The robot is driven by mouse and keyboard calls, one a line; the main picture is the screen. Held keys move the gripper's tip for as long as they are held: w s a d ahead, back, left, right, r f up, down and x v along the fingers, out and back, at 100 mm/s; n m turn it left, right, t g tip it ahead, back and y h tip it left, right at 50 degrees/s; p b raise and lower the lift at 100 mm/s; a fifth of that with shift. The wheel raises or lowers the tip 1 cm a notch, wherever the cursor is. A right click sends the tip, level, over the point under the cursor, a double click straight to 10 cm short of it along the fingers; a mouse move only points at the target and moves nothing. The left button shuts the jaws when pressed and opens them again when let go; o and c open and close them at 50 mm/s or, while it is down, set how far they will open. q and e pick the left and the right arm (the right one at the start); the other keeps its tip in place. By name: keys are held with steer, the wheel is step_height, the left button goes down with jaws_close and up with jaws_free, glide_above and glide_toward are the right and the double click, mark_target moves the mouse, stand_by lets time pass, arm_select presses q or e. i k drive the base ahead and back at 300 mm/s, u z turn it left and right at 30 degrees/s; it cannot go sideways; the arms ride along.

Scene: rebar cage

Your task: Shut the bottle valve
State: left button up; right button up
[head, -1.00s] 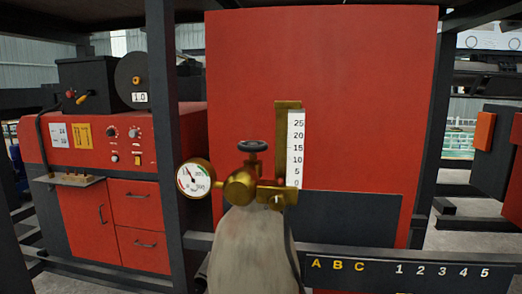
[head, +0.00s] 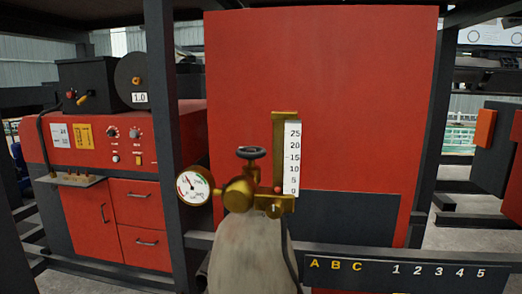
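The bottle (head: 250,255) is a grey cylinder standing upright at the bottom middle of the head view. A brass regulator body (head: 238,195) sits on its top. The bottle valve is a dark round handwheel (head: 251,153) above the brass body. A round pressure gauge (head: 193,186) is on the left of the body. A white flow scale (head: 292,158) marked 0 to 25 stands on the right, with a small red ball near its bottom. Neither of my grippers shows in the head view.
A black post (head: 166,120) stands just left of the gauge. A red machine (head: 85,145) with knobs and drawers is at the left. A large red panel (head: 340,95) is behind the bottle. A black rail (head: 400,262) with letters and numbers crosses the lower right.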

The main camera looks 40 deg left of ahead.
mark_target(250, 152)
steer(key=k, duration=1)
